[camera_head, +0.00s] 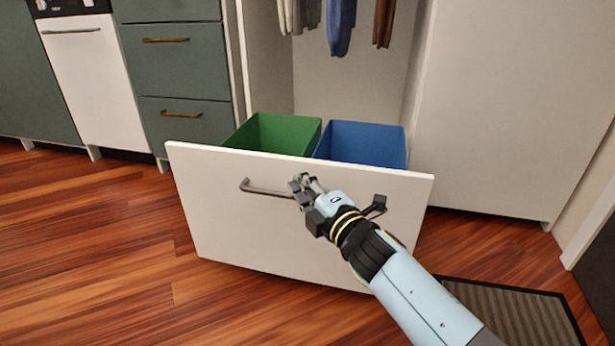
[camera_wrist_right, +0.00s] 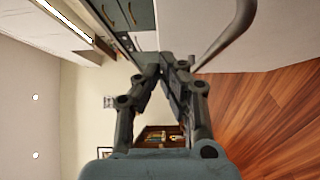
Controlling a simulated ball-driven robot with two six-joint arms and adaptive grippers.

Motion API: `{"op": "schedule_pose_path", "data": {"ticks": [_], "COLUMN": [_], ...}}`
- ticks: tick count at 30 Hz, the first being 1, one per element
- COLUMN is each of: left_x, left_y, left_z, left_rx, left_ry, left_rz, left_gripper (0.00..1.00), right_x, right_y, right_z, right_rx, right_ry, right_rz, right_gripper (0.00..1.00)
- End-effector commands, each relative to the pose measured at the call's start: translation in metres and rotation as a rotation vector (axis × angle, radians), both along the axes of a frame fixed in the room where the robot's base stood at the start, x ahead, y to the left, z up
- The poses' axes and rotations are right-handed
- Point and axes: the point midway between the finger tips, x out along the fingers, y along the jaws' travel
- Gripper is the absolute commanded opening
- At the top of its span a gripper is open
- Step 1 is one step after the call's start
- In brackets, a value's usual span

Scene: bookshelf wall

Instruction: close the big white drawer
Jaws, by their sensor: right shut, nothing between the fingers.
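The big white drawer (camera_head: 225,220) stands pulled out from the white cabinet in the head view. Its front carries a dark bar handle (camera_head: 262,190), which also shows near the top of the right wrist view (camera_wrist_right: 228,35). My right gripper (camera_head: 304,184) is in front of the drawer face, by the middle of the handle, and hides part of it. Its fingers are shut with nothing between them; in the right wrist view the fingertips (camera_wrist_right: 160,68) meet. I cannot tell whether it touches the handle. My left gripper is not in view.
A green bin (camera_head: 275,132) and a blue bin (camera_head: 362,143) sit inside the drawer. Clothes (camera_head: 340,22) hang above. Green drawers (camera_head: 175,55) and a white appliance (camera_head: 90,80) stand at left. A striped mat (camera_head: 515,312) lies at lower right. The wood floor at left is clear.

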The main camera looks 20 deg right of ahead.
Motion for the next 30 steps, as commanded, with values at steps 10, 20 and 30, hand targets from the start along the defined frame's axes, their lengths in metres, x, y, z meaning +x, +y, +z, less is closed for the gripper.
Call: {"op": "schedule_pose_path", "data": {"ticks": [10, 20, 30], "left_x": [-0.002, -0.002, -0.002], "left_y": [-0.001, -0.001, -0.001], "left_z": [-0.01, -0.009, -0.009], "left_rx": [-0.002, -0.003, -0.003], "left_ry": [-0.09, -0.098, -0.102], "left_rz": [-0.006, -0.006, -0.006], "left_gripper": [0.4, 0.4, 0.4], "right_x": [0.034, 0.036, 0.045], "right_y": [-0.021, -0.022, -0.029], "right_z": [-0.001, -0.001, 0.0], "right_rx": [0.0, 0.0, -0.002], "right_ry": [0.002, 0.001, 0.0], "right_rz": [-0.001, -0.001, -0.001], "right_gripper": [0.0, 0.0, 0.0]}}
